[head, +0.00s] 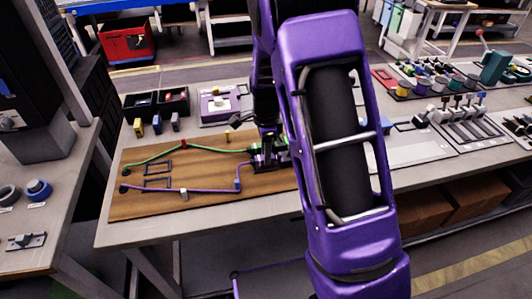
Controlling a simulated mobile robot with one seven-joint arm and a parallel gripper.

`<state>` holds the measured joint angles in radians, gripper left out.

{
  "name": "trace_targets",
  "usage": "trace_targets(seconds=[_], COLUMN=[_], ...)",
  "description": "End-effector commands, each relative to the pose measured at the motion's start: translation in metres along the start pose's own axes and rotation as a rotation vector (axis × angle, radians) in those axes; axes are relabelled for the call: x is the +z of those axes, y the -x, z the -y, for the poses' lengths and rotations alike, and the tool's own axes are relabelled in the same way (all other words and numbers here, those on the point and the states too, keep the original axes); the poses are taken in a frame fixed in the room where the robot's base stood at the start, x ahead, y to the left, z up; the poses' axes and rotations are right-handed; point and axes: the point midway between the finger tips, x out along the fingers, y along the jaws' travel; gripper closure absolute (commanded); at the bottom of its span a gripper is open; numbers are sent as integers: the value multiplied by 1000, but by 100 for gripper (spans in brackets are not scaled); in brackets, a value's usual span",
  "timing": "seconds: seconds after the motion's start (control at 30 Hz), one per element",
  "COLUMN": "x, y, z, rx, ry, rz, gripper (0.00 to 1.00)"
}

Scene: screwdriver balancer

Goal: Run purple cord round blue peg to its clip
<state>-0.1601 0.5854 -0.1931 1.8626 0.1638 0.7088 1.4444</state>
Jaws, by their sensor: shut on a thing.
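A wooden board (150,208) lies on the table. The purple cord (208,190) starts at the board's left edge, passes a pale peg (184,194) and runs right to the small blue peg (237,184). There it bends upward and runs toward my gripper (265,164), which is low over the board's right part. My gripper is shut on the cord's end; the grip itself is small and dark. Which side of the blue peg the cord passes is too small to tell. My arm hides the board's right end, and I cannot make out the purple cord's clip.
A green cord (216,151) runs past a red peg (183,143) to a spot close beside my gripper. A yellow peg (227,135) stands behind it. Black bins (140,106) and a purple box (220,104) stand behind the board. The board's front strip is clear.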

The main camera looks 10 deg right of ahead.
Motion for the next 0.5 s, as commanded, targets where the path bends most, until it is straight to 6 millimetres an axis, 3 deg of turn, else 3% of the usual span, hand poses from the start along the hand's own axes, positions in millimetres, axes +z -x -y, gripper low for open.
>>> trace_targets(seconds=[0.5], x=[0], y=[-11], z=[0], rx=[0], ry=[0], rz=[0], gripper=[100])
